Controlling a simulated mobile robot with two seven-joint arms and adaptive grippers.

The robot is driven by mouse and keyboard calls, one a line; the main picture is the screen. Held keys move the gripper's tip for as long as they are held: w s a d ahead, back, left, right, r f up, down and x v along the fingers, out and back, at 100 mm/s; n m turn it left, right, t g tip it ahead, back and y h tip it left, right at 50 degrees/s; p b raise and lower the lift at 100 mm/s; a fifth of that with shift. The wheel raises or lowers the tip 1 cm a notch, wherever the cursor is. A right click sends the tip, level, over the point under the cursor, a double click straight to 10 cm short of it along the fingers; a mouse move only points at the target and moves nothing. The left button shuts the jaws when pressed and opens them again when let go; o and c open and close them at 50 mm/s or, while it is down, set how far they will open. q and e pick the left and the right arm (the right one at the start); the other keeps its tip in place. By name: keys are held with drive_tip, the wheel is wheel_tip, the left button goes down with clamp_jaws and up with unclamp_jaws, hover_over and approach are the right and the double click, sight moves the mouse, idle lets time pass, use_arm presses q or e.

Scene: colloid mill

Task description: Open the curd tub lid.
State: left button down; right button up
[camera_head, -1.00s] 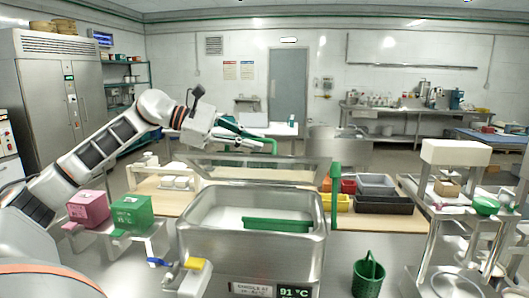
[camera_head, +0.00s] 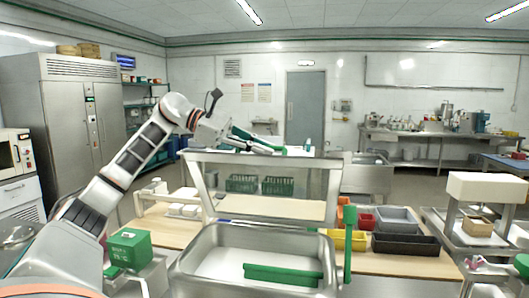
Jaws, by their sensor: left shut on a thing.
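The curd tub (camera_head: 200,262) is a steel basin at the bottom centre, its inside showing. Its lid (camera_head: 338,190), a clear panel in a steel frame, stands raised and steep behind the basin. A green handle (camera_head: 243,132) is at the lid's top edge. My left gripper (camera_head: 272,147) is at that edge, shut on the handle; its fingertips are small and partly hidden. A long green bar (camera_head: 283,275) lies in the tub. My right gripper is not in view.
A green upright post (camera_head: 348,243) stands at the tub's right. Yellow (camera_head: 345,240), grey (camera_head: 397,219) and black (camera_head: 405,244) trays sit on the wooden table at right. A green box (camera_head: 128,248) stands left of the tub, near my left arm.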

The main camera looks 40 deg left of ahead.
use_arm(q)
drive_tip(key=shift+n+g, duration=0.5)
drive_tip(key=shift+n, duration=0.2)
drive_tip(key=w, duration=0.1)
drive_tip(key=w+a+p, duration=0.1)
drive_tip(key=w+a+r, duration=0.1)
drive_tip(key=shift+w+a+p, duration=0.15)
drive_tip(key=shift+w+p, duration=0.15)
drive_tip(key=shift+w, duration=0.1)
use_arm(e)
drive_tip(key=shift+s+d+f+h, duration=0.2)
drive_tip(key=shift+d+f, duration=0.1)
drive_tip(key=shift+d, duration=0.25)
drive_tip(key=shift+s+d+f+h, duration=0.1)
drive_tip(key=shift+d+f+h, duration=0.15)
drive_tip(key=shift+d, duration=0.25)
use_arm(q)
drive_tip(key=shift+h, duration=0.3)
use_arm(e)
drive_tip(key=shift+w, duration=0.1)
use_arm(q)
drive_tip(key=shift+f, duration=0.1)
drive_tip(key=c, duration=2.4)
unclamp_jaws()
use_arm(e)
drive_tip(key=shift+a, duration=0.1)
use_arm(q)
drive_tip(key=v, duration=1.2)
